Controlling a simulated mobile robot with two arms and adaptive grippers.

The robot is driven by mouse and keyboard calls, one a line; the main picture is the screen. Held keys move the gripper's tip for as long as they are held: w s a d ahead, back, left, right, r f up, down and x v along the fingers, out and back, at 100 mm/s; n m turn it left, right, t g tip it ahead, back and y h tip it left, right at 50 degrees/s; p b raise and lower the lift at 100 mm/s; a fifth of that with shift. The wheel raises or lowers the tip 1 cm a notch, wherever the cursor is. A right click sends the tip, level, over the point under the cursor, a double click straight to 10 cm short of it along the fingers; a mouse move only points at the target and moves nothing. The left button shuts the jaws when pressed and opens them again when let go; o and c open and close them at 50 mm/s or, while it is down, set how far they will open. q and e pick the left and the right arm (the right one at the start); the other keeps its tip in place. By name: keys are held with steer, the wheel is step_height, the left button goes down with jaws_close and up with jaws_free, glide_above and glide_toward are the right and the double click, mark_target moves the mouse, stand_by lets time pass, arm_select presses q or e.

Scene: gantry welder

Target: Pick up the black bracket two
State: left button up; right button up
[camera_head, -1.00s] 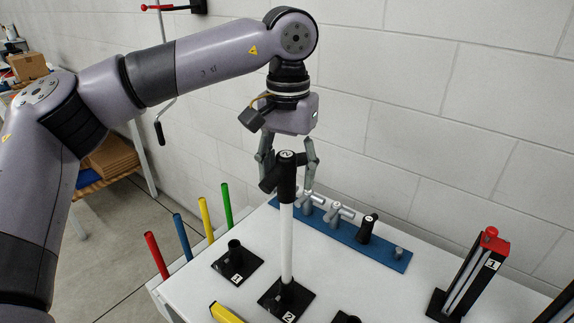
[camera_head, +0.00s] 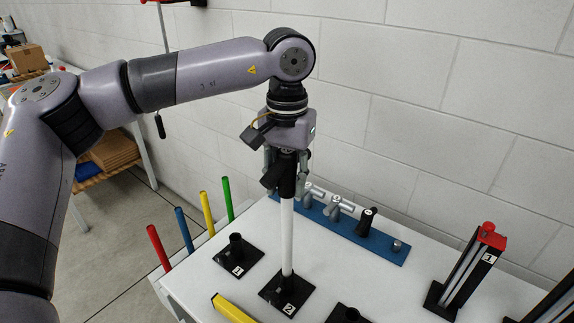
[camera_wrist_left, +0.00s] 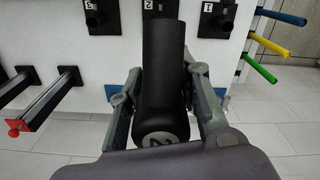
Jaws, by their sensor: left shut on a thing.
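The black bracket two (camera_head: 284,178) sits at the top of an upright white pole (camera_head: 287,240), which stands in the black base marked 2 (camera_head: 288,293). My left gripper (camera_head: 287,186) comes down from above, with its fingers shut on both sides of the bracket. In the left wrist view the bracket (camera_wrist_left: 165,75) lies between the two fingers, its round end marked 2 close to the camera and its side tube pointing to the top of the picture. The gripper hides part of the bracket in the head view. My right gripper does not show.
A blue rack (camera_head: 340,228) behind the pole holds grey brackets and another black bracket (camera_head: 367,220). Black base 1 (camera_head: 237,258) stands to the left. Coloured rods (camera_head: 206,213) line the table's left edge. A red-topped fixture (camera_head: 473,268) stands at the right.

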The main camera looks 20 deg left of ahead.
arm_select(q)
jaws_close()
steer(key=shift+r, duration=0.1)
